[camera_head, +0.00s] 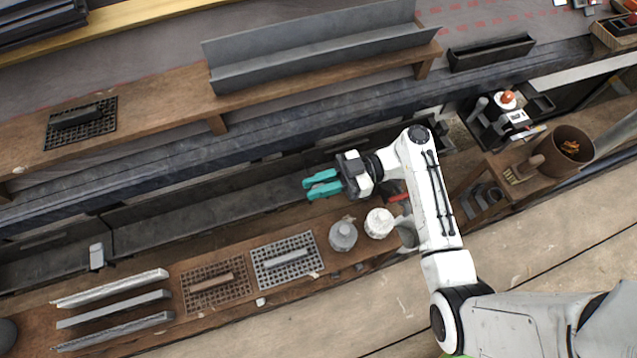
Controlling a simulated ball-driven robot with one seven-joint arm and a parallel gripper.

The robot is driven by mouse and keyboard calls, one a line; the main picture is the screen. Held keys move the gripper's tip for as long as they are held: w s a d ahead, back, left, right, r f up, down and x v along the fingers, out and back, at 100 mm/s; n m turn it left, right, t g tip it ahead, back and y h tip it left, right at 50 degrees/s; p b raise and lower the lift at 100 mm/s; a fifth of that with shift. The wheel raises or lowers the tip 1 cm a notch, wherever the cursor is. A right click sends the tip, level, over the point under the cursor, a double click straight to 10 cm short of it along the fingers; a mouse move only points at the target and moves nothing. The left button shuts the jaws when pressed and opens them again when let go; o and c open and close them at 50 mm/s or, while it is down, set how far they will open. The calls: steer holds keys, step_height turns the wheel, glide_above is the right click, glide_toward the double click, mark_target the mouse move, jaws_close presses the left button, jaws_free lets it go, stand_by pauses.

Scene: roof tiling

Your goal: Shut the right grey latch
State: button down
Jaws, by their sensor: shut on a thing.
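My gripper (321,184) has teal fingers and reaches left over the long dark grey trough (215,203) below the bench edge. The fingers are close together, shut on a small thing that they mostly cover. By its place this is the right grey latch, but its angle cannot be made out. Another light grey latch (97,256) stands at the left part of the trough, well apart from my gripper.
A lower wooden shelf holds grey strips (115,312), two grids (286,258) and two round pots (343,236), close below my gripper. A grey gutter piece (320,48) lies on the upper plank. A brown bucket (566,150) stands at the right.

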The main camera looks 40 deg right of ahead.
steer(key=shift+w+d+m+p, duration=0.1)
steer(key=shift+w+m+p, duration=0.2)
steer(key=shift+m, duration=0.3)
steer(key=shift+w+d+m+p, duration=0.1)
steer(key=shift+w+m+p, duration=0.15)
steer(key=shift+m, duration=0.35)
steer(key=shift+w+d+f+m+p, duration=0.15)
steer(key=shift+w+f+m+p, duration=0.2)
steer(key=shift+m, duration=1)
steer(key=shift+w+d+f+m+p, duration=0.15)
steer(key=shift+w+f+m+p, duration=0.25)
steer(key=shift+m, duration=0.9)
steer(key=shift+w+d+f+m+p, duration=0.2)
steer(key=shift+w+m+p, duration=0.3)
steer(key=shift+m, duration=0.85)
steer(key=c, duration=1.1)
jaws_free()
steer(key=shift+c, duration=0.2)
